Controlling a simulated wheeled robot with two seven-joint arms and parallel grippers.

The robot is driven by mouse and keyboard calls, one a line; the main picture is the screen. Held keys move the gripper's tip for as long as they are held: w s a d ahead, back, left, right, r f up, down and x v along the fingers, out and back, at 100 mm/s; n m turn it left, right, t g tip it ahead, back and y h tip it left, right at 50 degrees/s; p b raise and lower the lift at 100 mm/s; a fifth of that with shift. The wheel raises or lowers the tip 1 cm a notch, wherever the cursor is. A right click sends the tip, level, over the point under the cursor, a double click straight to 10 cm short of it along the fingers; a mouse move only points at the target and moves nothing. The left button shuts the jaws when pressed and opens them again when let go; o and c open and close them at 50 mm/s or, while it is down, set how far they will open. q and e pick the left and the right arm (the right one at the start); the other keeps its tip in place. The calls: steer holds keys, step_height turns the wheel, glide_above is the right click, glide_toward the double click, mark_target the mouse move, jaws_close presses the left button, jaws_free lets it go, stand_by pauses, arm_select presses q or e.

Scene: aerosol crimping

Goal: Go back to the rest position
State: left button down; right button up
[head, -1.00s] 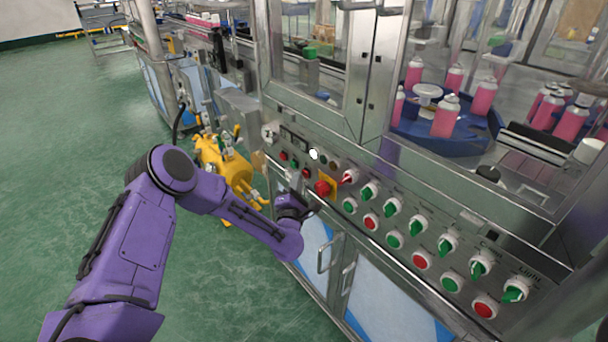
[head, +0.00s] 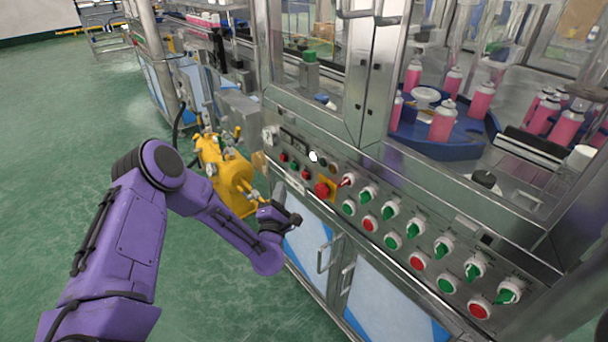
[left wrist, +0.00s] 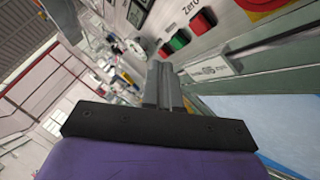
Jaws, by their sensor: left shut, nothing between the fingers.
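My left gripper (head: 294,219) is in front of the machine's control panel (head: 400,226), below and left of the red emergency-stop knob (head: 322,189) on its yellow plate. A gap shows between the fingers and the panel. In the left wrist view the left gripper (left wrist: 163,84) has its fingers together with nothing between them. A red button (left wrist: 202,22) and a green button (left wrist: 180,40) show beyond the fingers there. My right gripper is not in view.
The panel carries several green and red buttons and switches. Cabinet doors with a metal handle (head: 323,257) are below it. A yellow tank (head: 222,170) stands behind my left arm. Pink cans (head: 443,122) stand behind the machine's glass. Green floor (head: 60,150) is open at left.

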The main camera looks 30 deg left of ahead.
arm_select(q)
steer(key=shift+s, duration=0.1)
stand_by(0.6)
steer(key=s+d+f+m+g+h, duration=0.3)
steer(key=s+d+f+m+g, duration=0.2)
steer(key=s+f+m, duration=0.35)
steer(key=s+d+f+m+g+h, duration=0.3)
steer(key=s+d+f+m+g, duration=0.1)
steer(key=s+f+m, duration=0.4)
steer(key=s+a+f+m+g, duration=0.1)
steer(key=s+f+m+g, duration=0.1)
steer(key=s, duration=0.8)
steer(key=s+a+f+m+g+y+p, duration=0.1)
steer(key=s+f+m+g, duration=0.1)
steer(key=s, duration=0.7)
steer(key=m+g, duration=0.1)
steer(key=g, duration=0.1)
steer(key=shift+s+f+g+y, duration=0.3)
steer(key=shift+s+f+g, duration=0.05)
steer(key=shift+s+g, duration=0.05)
steer(key=shift+m, duration=0.25)
